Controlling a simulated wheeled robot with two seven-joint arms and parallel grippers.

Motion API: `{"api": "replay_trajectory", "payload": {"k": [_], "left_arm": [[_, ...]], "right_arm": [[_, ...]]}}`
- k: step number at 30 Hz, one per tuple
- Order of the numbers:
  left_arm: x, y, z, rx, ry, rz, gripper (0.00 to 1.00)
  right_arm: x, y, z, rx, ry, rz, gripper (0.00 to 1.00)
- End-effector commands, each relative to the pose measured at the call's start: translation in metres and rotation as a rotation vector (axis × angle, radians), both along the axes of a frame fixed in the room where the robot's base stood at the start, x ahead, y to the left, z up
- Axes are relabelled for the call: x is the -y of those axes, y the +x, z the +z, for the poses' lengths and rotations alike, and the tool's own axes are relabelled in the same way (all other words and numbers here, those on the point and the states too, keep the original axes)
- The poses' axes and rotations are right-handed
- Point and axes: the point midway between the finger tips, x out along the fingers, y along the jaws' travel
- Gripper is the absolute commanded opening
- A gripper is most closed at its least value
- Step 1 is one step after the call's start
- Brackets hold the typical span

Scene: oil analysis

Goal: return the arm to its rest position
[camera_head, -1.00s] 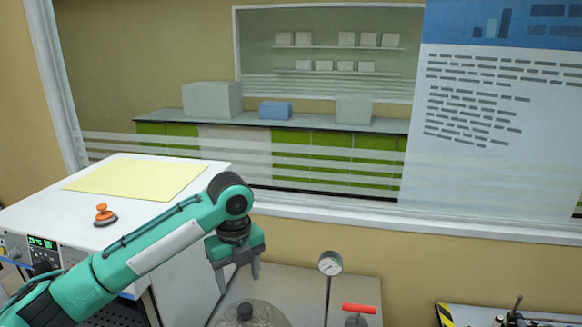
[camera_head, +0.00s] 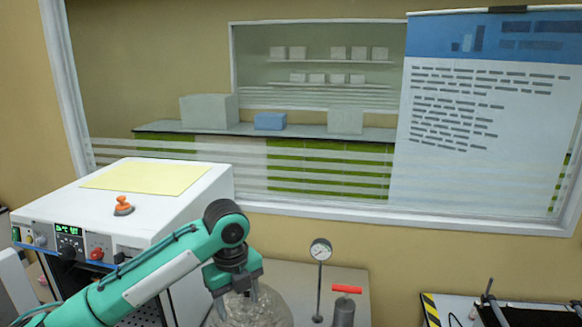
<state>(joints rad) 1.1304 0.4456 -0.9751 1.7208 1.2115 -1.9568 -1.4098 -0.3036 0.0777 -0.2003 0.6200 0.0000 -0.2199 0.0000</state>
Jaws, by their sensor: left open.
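My left arm comes in from the lower left. Its left gripper (camera_head: 238,301) points down and is open, in front of and over a clear glass vessel (camera_head: 268,308) at the bottom of the view. I see nothing between its fingers, though they overlap the glass in the picture and I cannot tell whether they touch it. My right arm and gripper do not show.
A white instrument box (camera_head: 200,225) with a yellow sheet (camera_head: 145,178) and an orange-topped knob (camera_head: 123,206) stands at left. A dial gauge (camera_head: 320,250) and a red-handled valve (camera_head: 346,290) stand right of the vessel. A striped-edge bench (camera_head: 430,310) is at lower right.

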Motion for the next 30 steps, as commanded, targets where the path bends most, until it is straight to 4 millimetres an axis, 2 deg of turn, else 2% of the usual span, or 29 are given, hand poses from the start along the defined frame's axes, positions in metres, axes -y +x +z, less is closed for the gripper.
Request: {"api": "replay_trajectory", "payload": {"k": [7,14,23,30], "left_arm": [[0.015,-0.016,-0.031,0.003,-0.053,0.085,0.59],[0.032,-0.041,-0.072,0.001,-0.140,0.241,0.59],[0.047,-0.088,-0.129,-0.021,-0.294,0.597,0.59],[0.039,-0.126,-0.164,-0.050,-0.389,0.937,0.59]], "right_arm": [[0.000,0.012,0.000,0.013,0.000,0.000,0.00],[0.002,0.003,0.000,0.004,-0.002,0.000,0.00],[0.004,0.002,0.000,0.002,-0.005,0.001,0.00],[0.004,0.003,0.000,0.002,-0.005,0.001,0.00]]}}
